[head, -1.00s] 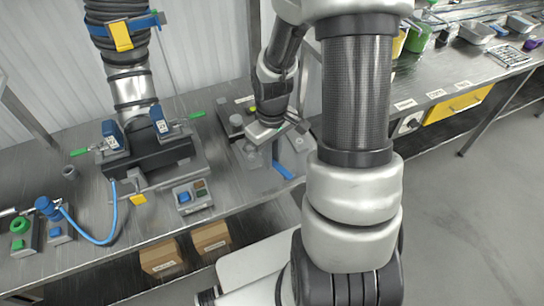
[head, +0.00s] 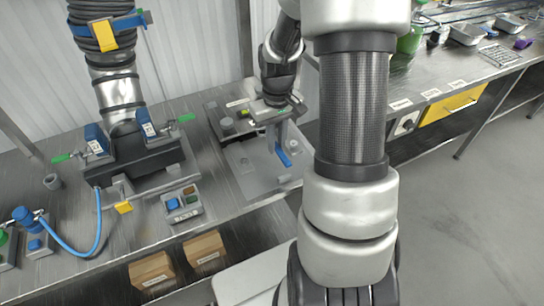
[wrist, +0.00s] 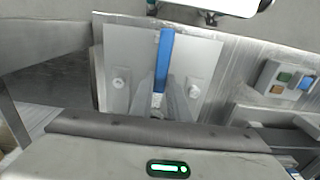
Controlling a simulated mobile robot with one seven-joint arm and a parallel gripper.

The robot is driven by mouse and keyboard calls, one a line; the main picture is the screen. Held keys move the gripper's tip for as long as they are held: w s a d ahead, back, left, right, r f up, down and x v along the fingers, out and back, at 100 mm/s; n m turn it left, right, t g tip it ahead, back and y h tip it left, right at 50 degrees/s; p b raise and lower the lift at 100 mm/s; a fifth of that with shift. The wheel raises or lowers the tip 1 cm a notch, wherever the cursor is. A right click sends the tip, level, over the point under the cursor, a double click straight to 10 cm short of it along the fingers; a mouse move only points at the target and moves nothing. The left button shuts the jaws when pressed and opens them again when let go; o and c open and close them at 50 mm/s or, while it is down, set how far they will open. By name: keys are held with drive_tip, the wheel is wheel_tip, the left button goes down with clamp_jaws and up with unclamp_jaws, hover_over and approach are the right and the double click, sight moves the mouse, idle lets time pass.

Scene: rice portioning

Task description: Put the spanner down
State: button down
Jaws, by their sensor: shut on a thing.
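The spanner (head: 282,156) has a blue handle and hangs below my gripper (head: 270,112) in the head view. In the wrist view the blue spanner (wrist: 166,55) runs from between the fingertips of my gripper (wrist: 163,98) towards the top of the picture. The jaws are shut on it. It shows against a grey plate (head: 247,172) on the bench; the plate also shows in the wrist view (wrist: 205,55), with a round bolt-like fitting on each side of the spanner. I cannot tell whether the spanner touches the plate. The gripped end is partly hidden by the fingers.
A dark fixture with blue clamps (head: 140,155) and a button box (head: 182,203) stand left of the plate on the metal bench. A dark tray with round pieces (head: 228,122) lies behind the plate. Cardboard boxes (head: 152,270) sit below. Bare bench shows around the plate.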

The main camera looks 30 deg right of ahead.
drive_tip(key=shift+f, duration=3.05)
drive_tip(key=shift+f+b, duration=0.15)
drive_tip(key=shift+b, duration=0.15)
drive_tip(key=c, duration=1.7)
unclamp_jaws()
wheel_tip(320, 180, up, 12)
drive_tip(key=shift+r+p, duration=0.2)
drive_tip(key=shift+p, duration=0.25)
